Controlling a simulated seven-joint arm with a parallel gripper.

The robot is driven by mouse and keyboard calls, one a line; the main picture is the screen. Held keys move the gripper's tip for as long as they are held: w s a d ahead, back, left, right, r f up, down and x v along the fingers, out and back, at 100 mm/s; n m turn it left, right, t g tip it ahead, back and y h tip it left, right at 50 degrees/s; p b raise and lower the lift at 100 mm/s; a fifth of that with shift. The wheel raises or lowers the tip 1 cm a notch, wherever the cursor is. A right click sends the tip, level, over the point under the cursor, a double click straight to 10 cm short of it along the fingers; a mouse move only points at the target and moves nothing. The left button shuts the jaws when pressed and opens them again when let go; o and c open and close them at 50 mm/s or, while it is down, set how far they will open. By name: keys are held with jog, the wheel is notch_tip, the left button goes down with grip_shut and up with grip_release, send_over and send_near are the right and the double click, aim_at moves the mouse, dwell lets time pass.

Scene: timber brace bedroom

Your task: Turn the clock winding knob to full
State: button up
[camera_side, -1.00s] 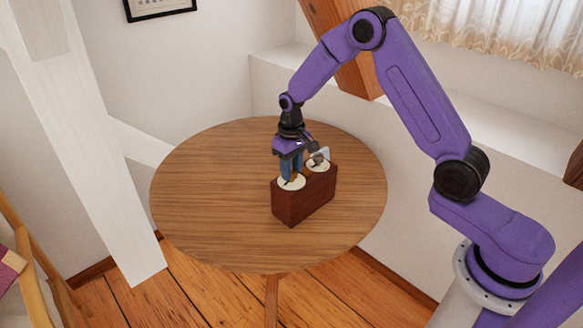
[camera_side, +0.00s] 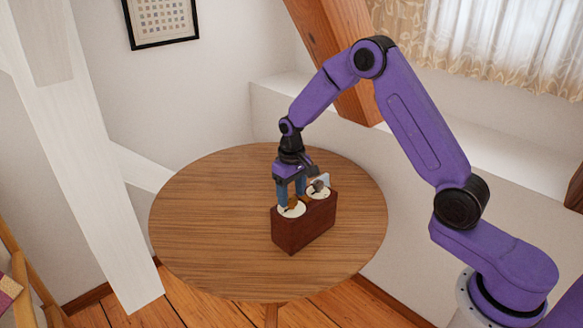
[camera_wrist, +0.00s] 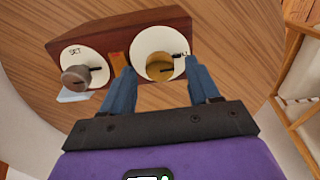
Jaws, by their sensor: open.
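A dark red-brown wooden box (camera_side: 303,226) stands on the round table with two white dials on its top. In the wrist view, a brass knob (camera_wrist: 159,67) sits on the right white dial (camera_wrist: 149,41). Its dark line points right, a little below a dark mark by lettering ending in "LL"; the right finger partly covers that area. My gripper (camera_side: 291,203) points down over this nearer dial. Its blue fingers, also in the wrist view (camera_wrist: 160,70), are open on either side of the knob, with gaps visible.
The other dial (camera_wrist: 93,56), marked "SET", carries a grey knob (camera_wrist: 75,77) left of my fingers in the wrist view. A pale blue plate (camera_side: 321,179) stands by it. The round wooden table (camera_side: 205,220) is otherwise clear.

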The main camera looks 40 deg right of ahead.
aim_at(292, 198)
notch_tip(292, 198, up, 17)
jog(key=shift+f, duration=0.2)
dwell(0.4)
jog(key=s+a+n, duration=0.3)
jog(key=s+a, duration=0.1)
jog(key=s, duration=0.5)
jog(key=s+a+n, duration=0.3)
jog(key=s+a, duration=0.1)
jog(key=s, duration=0.4)
jog(key=s+d+f+n, duration=0.1)
jog(key=s+d+n, duration=0.1)
jog(key=s, duration=0.8)
jog(key=s+d+f+n, duration=0.2)
jog(key=s+n, duration=0.2)
jog(key=s, duration=0.5)
jog(key=shift+s+f, duration=0.15)
jog(key=shift+s, duration=0.2)
